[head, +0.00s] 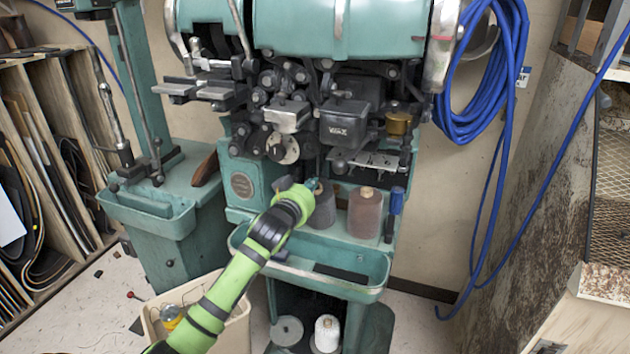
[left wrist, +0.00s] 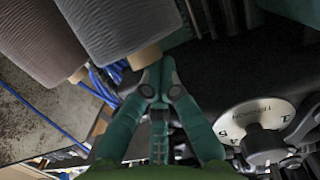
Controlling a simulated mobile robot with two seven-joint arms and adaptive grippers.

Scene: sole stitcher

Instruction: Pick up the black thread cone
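The dark grey-black thread cone (head: 321,208) stands on the machine's ledge in the head view, with a tan core tip. It also shows large at the upper left of the left wrist view (left wrist: 118,25). My left gripper (head: 309,184) is at the top of this cone, on its left side. In the left wrist view its green fingers converge and their tips (left wrist: 160,72) meet, beside the cone's tan tip. The tip shows next to the fingertips, not between them. Whether they touch it I cannot tell. My right gripper is not in view.
A brown thread cone (head: 365,213) stands just right of the dark one, with a blue-handled tool (head: 396,203) beyond it. The stitcher's head (head: 345,125) hangs close above. A green trough (head: 310,270) lies in front. A white spool (head: 327,334) sits lower down.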

